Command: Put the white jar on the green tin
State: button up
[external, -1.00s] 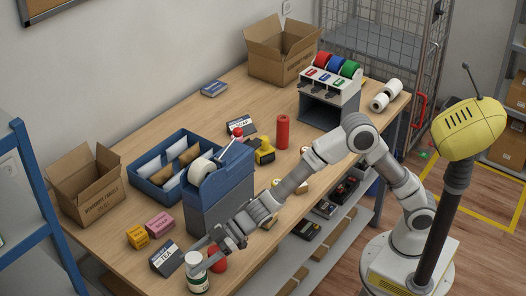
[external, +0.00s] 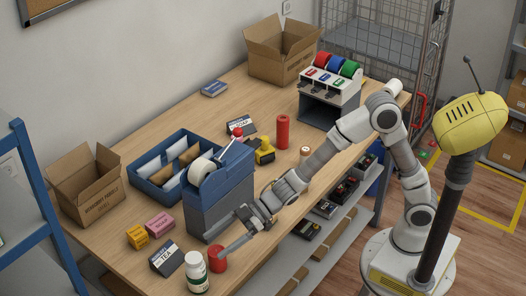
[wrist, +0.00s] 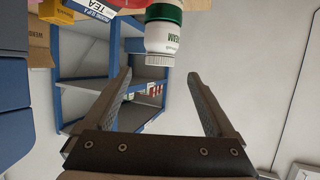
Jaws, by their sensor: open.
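The white jar (external: 195,265) has a white cap and stands upright at the table's near edge. It appears to rest on the green tin (external: 199,288), of which a green band shows below it. In the wrist view, the picture is upside down: the jar (wrist: 161,40) hangs cap down, with the green tin (wrist: 164,13) above it. My gripper (external: 226,241) is open and empty, apart from the jar and to its right. In the wrist view, the fingertips (wrist: 159,75) point towards the jar's cap with nothing between them.
A red tin (external: 218,259) stands close beside the jar, near my fingers. A dark tea box (external: 167,259), pink and yellow boxes and a blue-grey tape dispenser stand around. A red cylinder (external: 283,132) is farther back. The table's near edge is close.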

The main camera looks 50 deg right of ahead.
jog(key=shift+v, duration=1.65)
jog(key=w+d+r+m+t+h, duration=0.1)
jog(key=d+r+m+t+h, duration=0.15)
jog(key=d, duration=0.65)
jog(key=w+d+r+m+t+h, duration=0.15)
jog(key=d+h, duration=0.25)
jog(key=d, duration=0.4)
jog(key=w+d+r+m+t+h, duration=0.1)
jog(key=w+d+r+m+h, duration=0.15)
jog(key=d, duration=0.65)
jog(key=s+d+m+g+h, duration=0.1)
jog(key=s+d+m+h, duration=0.3)
jog(key=s+d, duration=0.6)
jog(key=s+d+m+g, duration=0.1)
jog(key=s+d, duration=0.2)
jog(key=s, duration=0.2)
jog(key=s+d+f+m+g, duration=0.1)
jog(key=s+d+m+g, duration=0.1)
jog(key=s, duration=0.4)
jog(key=shift+d, duration=0.9)
jog(key=shift+s+f, duration=0.1)
